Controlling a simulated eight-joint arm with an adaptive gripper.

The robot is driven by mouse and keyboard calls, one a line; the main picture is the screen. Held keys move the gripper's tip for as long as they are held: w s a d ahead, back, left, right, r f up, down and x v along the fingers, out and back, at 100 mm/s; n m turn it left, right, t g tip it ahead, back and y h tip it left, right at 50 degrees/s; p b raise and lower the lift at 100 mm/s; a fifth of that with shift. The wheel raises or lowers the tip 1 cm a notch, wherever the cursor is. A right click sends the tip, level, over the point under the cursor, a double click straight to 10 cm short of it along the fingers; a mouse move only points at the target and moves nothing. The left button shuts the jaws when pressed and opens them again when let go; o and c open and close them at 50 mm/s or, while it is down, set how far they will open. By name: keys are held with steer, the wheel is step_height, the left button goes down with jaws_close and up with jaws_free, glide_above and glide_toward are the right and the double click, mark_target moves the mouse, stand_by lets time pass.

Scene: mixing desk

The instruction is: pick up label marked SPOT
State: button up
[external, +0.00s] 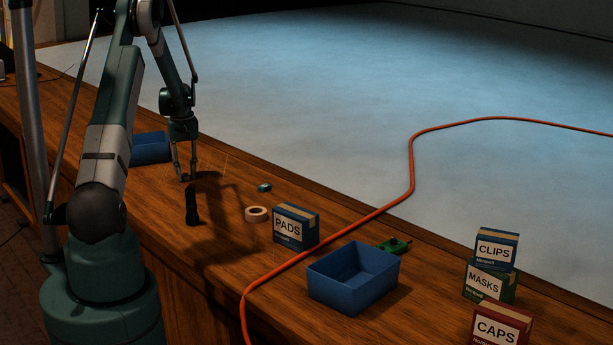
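No label marked SPOT can be read in the external view. My gripper (185,176) points down, low over the left part of the wooden desk (225,240), just right of a blue bin (150,148). A gap shows between its fingers, but a small dark shape lies at the tips. I cannot tell whether it is held or is part of the fingers. The boxes with readable labels are the blue PADS box (295,226), the blue CLIPS box (496,250), the green MASKS box (490,282) and the red CAPS box (501,328).
A black cylinder (192,206) stands close in front of my gripper. A tape roll (257,214) and a small teal item (265,187) lie to the right. An orange cable (411,170) crosses the desk.

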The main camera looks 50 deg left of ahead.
mark_target(186, 175)
steer(key=c, duration=0.5)
steer(key=shift+r+p, duration=0.35)
steer(key=shift+r, duration=4.65)
steer(key=shift+d, duration=0.15)
